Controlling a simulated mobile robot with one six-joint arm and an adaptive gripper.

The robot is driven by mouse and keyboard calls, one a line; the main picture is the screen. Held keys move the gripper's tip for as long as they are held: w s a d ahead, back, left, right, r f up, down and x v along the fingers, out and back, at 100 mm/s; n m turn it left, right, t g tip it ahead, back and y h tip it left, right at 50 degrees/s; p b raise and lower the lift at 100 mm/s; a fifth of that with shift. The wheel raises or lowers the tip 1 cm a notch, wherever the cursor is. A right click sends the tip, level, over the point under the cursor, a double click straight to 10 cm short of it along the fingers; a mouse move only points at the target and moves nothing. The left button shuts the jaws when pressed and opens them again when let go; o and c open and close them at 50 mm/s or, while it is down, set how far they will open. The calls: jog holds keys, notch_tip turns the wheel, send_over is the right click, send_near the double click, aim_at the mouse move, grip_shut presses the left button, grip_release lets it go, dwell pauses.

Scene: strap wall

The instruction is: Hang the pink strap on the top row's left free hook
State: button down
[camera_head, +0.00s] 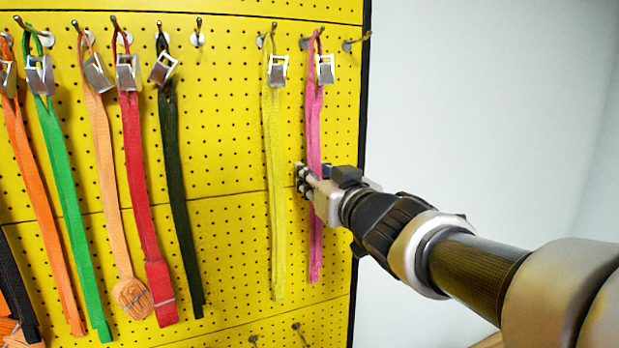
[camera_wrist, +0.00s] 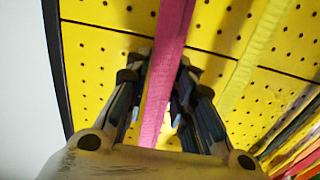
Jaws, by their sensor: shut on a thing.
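The pink strap (camera_head: 313,120) hangs in the top row on a hook at the right, with its metal buckle (camera_head: 325,69) near the top. My gripper (camera_head: 303,180) is shut on the strap's webbing, well below the buckle. In the wrist view the pink strap (camera_wrist: 168,50) runs between the two fingers, whose tips are partly hidden by it. In the top row, one bare hook (camera_head: 198,38) stands between the dark green strap and the yellow strap. Another bare hook (camera_head: 352,44) is at the far right, near the board's edge.
The yellow strap (camera_head: 273,180) hangs just left of the pink one. Dark green (camera_head: 178,190), red (camera_head: 138,190), peach, green and orange straps hang further left. Lower hooks (camera_head: 297,328) show at the bottom. Right of the yellow pegboard (camera_head: 230,130) is a pale wall.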

jog(key=c, duration=1.3)
grip_release()
